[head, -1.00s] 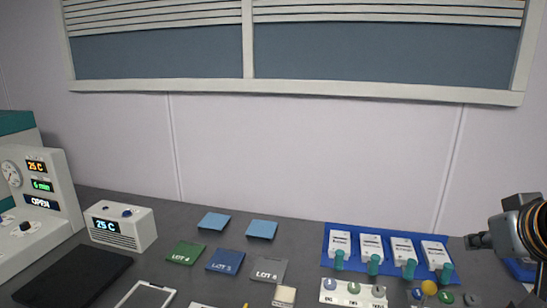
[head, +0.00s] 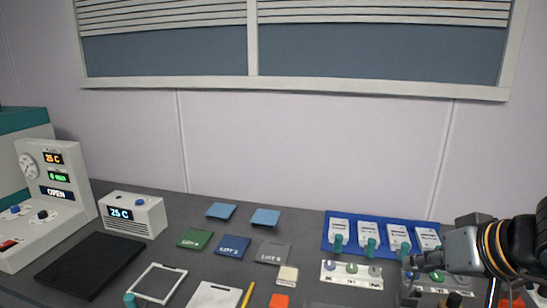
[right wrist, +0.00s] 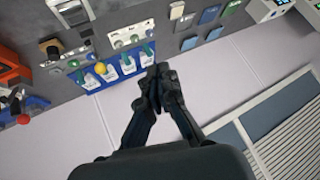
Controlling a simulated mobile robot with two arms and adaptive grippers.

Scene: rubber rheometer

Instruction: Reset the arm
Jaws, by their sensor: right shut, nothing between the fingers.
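My right gripper (head: 414,264) comes in from the right in the head view, above the bench's right side. It is shut and empty, in front of the right part of the blue tray (head: 327,232). In the right wrist view the closed fingers (right wrist: 157,78) point toward the bench, with the pale wall behind them. The blue tray also shows there (right wrist: 101,79), with white packets and teal-handled items. My left gripper is not in view.
A rheometer with displays (head: 62,200) stands at the far left beside a small 25 C unit (head: 136,214). A black plate (head: 90,264), lot cards (head: 232,247) and a white knobbed strip (head: 351,281) lie on the bench. Space above the middle is clear.

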